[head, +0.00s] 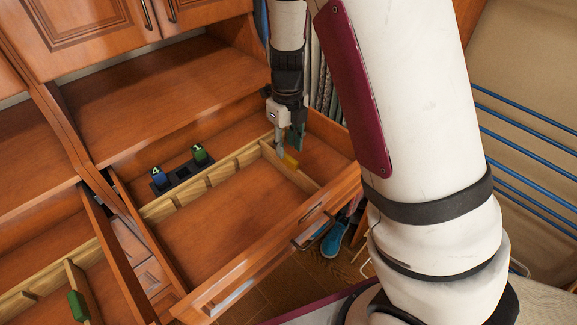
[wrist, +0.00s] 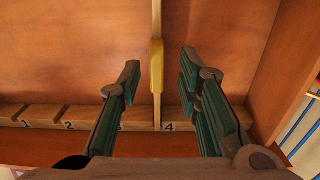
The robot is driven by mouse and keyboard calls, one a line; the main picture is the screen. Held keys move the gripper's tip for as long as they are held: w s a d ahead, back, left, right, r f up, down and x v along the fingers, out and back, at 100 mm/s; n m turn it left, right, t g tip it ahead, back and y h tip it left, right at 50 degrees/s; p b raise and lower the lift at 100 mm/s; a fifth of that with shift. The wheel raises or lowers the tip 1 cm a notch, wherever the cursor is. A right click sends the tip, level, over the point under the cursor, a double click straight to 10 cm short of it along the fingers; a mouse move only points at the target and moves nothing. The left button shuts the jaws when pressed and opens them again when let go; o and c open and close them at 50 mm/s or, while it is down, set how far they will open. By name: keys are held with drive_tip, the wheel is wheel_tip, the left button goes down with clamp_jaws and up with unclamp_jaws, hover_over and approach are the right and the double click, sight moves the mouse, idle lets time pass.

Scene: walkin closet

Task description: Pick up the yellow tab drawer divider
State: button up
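The yellow tab (head: 290,160) sits on a thin wooden drawer divider (head: 306,182) in the right part of the open drawer. In the wrist view the yellow tab (wrist: 157,65) is upright in the picture, with the wooden divider (wrist: 157,18) running beyond it. My gripper (head: 288,149) is above the divider in the head view. In the wrist view my gripper (wrist: 160,70) is open, with one green-padded finger on each side of the tab. There is a visible gap on both sides, and nothing is held.
A slotted wooden rail (wrist: 90,117) with numbered slots crosses the drawer. A dark holder (head: 183,175) with a blue and a green piece stands behind the rail. Another drawer at lower left has a green-tabbed divider (head: 77,305). The drawer front (head: 265,250) and sides border the work area.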

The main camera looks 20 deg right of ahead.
sight(288, 155)
wheel_tip(288, 155, down, 3)
drive_tip(key=f, duration=0.2)
drive_tip(key=s+f+p, duration=0.1)
drive_tip(key=f, duration=0.1)
drive_tip(key=shift+f, duration=0.7)
clamp_jaws()
